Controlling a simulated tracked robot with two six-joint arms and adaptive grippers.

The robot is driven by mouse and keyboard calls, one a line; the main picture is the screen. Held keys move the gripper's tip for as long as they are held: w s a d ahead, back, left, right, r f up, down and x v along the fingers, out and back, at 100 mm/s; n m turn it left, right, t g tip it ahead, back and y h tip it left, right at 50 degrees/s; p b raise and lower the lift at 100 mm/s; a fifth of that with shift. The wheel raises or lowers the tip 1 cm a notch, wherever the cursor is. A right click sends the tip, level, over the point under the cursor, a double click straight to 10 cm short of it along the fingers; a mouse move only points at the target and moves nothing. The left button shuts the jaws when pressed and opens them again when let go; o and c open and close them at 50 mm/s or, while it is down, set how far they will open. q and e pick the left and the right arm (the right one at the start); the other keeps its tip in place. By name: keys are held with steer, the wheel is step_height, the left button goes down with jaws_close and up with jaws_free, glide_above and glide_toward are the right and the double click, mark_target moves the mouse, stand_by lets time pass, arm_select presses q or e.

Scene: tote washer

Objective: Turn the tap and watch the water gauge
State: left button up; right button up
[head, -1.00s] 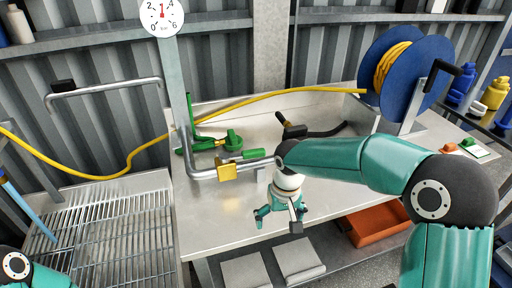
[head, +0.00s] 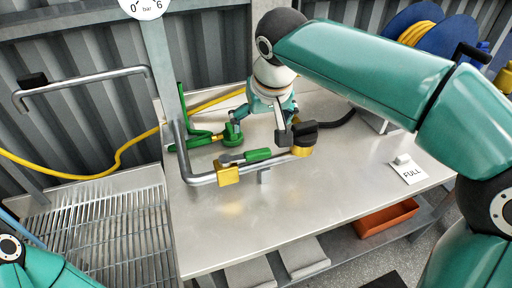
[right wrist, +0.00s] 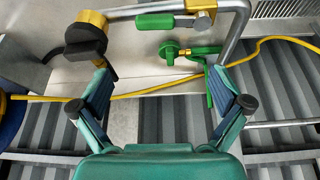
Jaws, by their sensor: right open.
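The water gauge (head: 143,6) is a white round dial at the top of the head view. Only its lower part shows, and its needle is cut off. Below it, a grey pipe (head: 203,179) carries brass fittings and a green lever (head: 257,155). A green round handle (head: 232,132) sits on a brass stem behind it; I cannot tell which green part is the tap. My right gripper (head: 262,122) is open and empty. Its fingers point down between the green handle and a black and brass fitting (head: 304,136); contact is unclear. The right wrist view also shows the green handle (right wrist: 168,52).
The metal bench (head: 290,215) is clear in front. A draining rack (head: 95,230) is at left, a blue hose reel (head: 415,22) at back right. A FULL card (head: 408,171) lies at right, an orange tray (head: 387,219) below. A yellow hose (head: 95,176) runs behind.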

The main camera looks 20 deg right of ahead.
mark_target(258, 152)
steer(key=x, duration=1.5)
steer(key=shift+s+d+f, duration=0.15)
steer(key=shift+d+f, duration=0.05)
steer(key=shift+d, duration=0.15)
